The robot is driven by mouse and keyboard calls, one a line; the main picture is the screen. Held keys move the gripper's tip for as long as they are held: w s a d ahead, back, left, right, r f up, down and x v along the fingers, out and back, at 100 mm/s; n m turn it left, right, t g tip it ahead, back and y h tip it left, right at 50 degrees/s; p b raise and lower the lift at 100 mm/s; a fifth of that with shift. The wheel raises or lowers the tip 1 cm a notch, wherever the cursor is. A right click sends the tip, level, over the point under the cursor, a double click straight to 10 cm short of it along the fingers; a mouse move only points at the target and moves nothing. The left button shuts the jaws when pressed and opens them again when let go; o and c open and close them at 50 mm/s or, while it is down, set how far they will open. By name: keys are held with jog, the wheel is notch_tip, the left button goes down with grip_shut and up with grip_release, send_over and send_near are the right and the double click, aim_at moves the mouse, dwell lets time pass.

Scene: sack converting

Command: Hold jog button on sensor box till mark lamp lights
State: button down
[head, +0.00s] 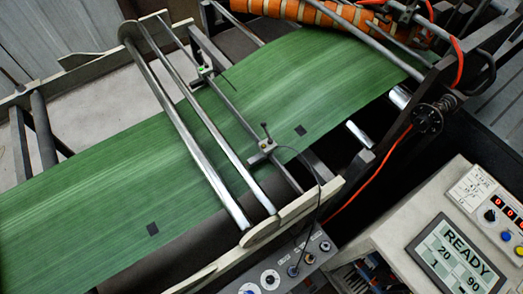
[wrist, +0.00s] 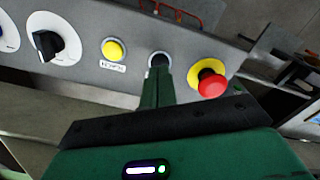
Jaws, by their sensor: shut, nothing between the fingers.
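In the wrist view, a grey control panel (wrist: 83,22) carries a white dial with a black knob (wrist: 48,43), a yellow round button or lamp (wrist: 114,48) over a small label, and a red mushroom button (wrist: 211,84) on a yellow ring. My gripper (wrist: 160,72) is shut and empty. Its green fingertips lie over a dark round fitting with a pale ring (wrist: 159,57), mostly hidden; I cannot tell whether they touch it. In the head view, a grey box with dials and buttons (head: 319,264) sits below the web sensor (head: 263,150), a cable between them. My gripper is not seen there.
A green web (head: 110,200) with dark square marks (head: 300,130) runs under metal rollers (head: 190,130). At the right stands a console (head: 385,238) with a screen (head: 456,258) reading READY, 20 and 90. The red mushroom button is close beside my fingertips.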

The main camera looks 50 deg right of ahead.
jog(key=shift+f+b, duration=0.6)
jog(key=shift+f, duration=0.35)
jog(key=shift+r, duration=0.1)
notch_tip(320, 180, up, 5)
jog(key=p, duration=0.5)
jog(key=shift+r+p, duration=0.1)
jog(key=shift+p, duration=0.2)
jog(key=shift+f, duration=0.2)
dwell(0.7)
